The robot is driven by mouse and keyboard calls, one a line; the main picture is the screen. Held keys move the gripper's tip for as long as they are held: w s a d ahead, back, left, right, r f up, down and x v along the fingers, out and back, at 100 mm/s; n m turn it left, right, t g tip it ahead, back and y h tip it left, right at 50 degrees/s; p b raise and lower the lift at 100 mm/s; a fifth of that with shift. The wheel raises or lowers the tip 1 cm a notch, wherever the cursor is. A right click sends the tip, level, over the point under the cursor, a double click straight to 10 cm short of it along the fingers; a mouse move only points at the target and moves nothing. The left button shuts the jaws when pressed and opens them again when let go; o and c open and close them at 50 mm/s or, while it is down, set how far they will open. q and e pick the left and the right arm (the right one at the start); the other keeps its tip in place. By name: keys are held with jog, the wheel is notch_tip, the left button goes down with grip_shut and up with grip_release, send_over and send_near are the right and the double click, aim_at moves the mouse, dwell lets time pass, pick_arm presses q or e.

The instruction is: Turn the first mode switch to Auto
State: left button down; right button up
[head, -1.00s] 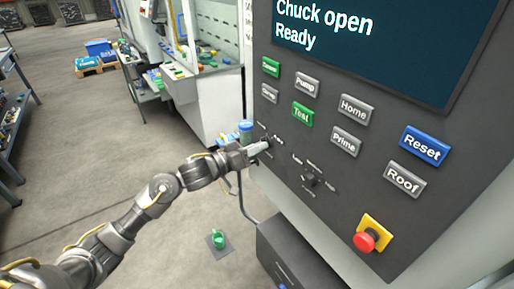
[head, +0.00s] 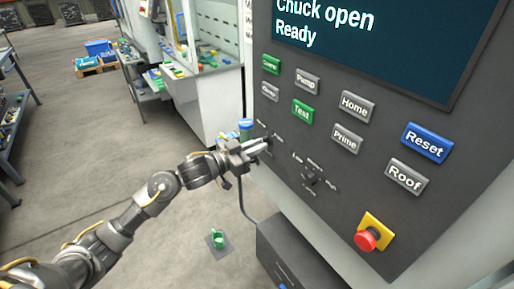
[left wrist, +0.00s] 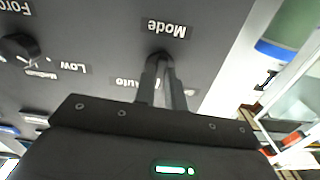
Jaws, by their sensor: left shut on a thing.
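The first mode switch sits on the dark control panel (head: 330,225), under an upside-down "Mode" label (left wrist: 166,29) in the left wrist view. My left gripper (head: 268,143) is at this switch in the head view. In the left wrist view its two fingers (left wrist: 161,62) are closed around the knob, just below the label. The fingers hide most of the knob, so I cannot tell which way it points. The "Auto" label (left wrist: 134,83) shows to the left of the fingers; another label to their right is partly covered. My right gripper is not in view.
A second knob (head: 310,179) sits to the right on the panel; it also shows in the left wrist view (left wrist: 18,46). Above are several buttons, including blue Reset (head: 427,143). A red emergency stop (head: 366,239) is lower right. The screen (head: 390,45) reads "Chuck open, Ready".

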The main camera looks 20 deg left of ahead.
pick_arm(q)
jog(key=m+b, duration=0.1)
jog(key=m, duration=0.4)
jog(key=shift+b, duration=0.4)
jog(key=shift+m, duration=0.3)
jog(key=c, duration=1.5)
grip_release()
jog(key=shift+o, duration=0.2)
jog(key=shift+a, duration=0.1)
jog(key=b+v, duration=0.3)
jog(key=v, duration=0.8)
